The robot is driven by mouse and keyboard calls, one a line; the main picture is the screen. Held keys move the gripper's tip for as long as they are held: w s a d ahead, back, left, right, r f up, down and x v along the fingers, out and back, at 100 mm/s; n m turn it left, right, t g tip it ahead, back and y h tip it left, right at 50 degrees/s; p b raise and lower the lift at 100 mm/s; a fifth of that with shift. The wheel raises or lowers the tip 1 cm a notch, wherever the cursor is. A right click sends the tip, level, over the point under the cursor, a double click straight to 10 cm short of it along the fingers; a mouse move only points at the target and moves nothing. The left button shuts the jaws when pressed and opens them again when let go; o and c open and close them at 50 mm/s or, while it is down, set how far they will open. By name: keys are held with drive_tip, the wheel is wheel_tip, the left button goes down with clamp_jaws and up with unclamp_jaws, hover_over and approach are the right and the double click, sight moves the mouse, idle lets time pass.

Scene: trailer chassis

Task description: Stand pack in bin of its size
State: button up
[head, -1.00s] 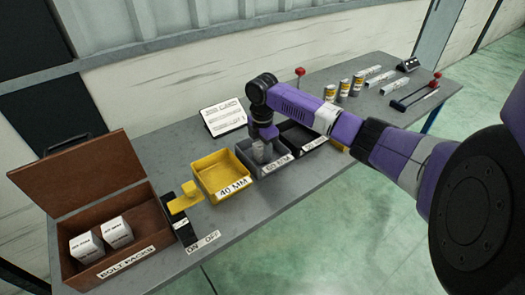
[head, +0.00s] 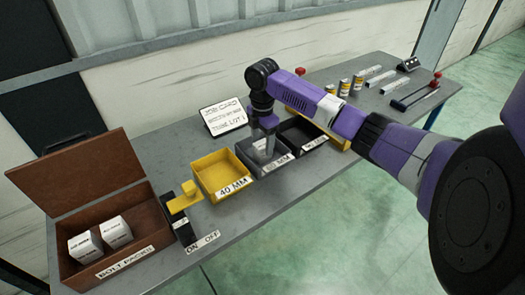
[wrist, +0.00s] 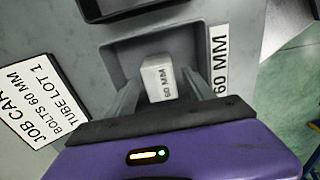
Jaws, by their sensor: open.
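A white pack (wrist: 158,80) marked 60 MM is in the grey bin (wrist: 130,50), whose front label (wrist: 219,65) also reads 60 MM. In the head view the grey bin (head: 272,166) is the middle one of three. My gripper (wrist: 160,77) is open above the bin, one finger on each side of the pack, with gaps visible. In the head view my gripper (head: 264,143) points down over the grey bin and mostly hides the pack. The job card (wrist: 35,105) reads bolts 60 MM, tube lot 1.
The yellow 40 MM bin (head: 222,187) is left of the grey one, and a dark bin (head: 300,135) is right. A brown box (head: 150,235) labelled BOLT PACKS holds two white packs (head: 117,231). A yellow-handled switch (head: 189,190) stands between.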

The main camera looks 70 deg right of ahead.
sight(263, 144)
wheel_tip(263, 144, up, 8)
drive_tip(key=shift+r+b, duration=0.1)
drive_tip(key=shift+b, duration=0.45)
idle(0.3)
